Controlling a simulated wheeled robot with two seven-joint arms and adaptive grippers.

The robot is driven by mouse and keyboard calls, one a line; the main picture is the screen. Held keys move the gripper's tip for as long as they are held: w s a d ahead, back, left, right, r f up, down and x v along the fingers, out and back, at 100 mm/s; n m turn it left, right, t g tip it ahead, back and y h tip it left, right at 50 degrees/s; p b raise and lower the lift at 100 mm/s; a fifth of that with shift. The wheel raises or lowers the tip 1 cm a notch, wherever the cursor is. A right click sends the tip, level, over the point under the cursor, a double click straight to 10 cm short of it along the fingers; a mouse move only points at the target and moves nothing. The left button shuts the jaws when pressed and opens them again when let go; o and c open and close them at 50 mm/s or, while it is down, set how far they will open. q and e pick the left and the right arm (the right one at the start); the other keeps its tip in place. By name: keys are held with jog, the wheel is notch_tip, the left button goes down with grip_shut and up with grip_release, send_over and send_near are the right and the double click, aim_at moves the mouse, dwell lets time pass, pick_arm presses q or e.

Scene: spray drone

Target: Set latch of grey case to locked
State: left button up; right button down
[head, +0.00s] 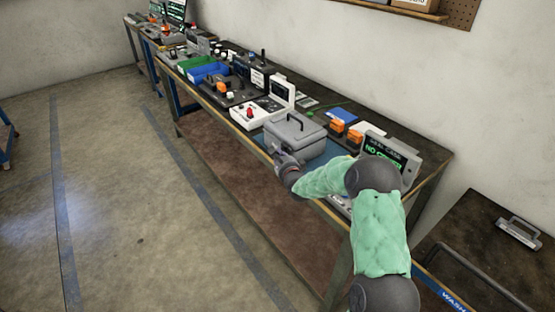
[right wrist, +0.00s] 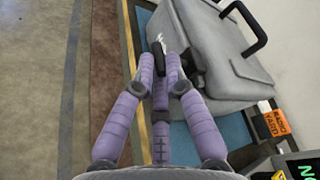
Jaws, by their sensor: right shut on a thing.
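The grey case (head: 293,137) stands closed on the workbench, with a dark handle on its lid. It also shows in the right wrist view (right wrist: 225,45), with its handle up. My right gripper (head: 282,160) is at the front side of the case, low near the bench edge. In the right wrist view my right gripper (right wrist: 162,62) has its fingers close together on a small dark latch (right wrist: 157,52) at the case's front. The fingers hide most of the latch, so I cannot tell its setting. My left gripper is not in view.
A sign (head: 390,150) with green text stands right of the case. Orange blocks (head: 345,130) are behind it. A white device with a red knob (head: 252,113) is to its left. Blue and green bins (head: 207,71) stand farther along the bench. The floor in front is clear.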

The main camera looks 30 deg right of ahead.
jog(key=shift+d+r, duration=0.25)
jog(key=shift+r, duration=0.05)
jog(key=c, duration=1.3)
grip_release()
jog(key=shift+o, duration=0.2)
jog(key=shift+f, duration=0.1)
jog(key=v, duration=1.2)
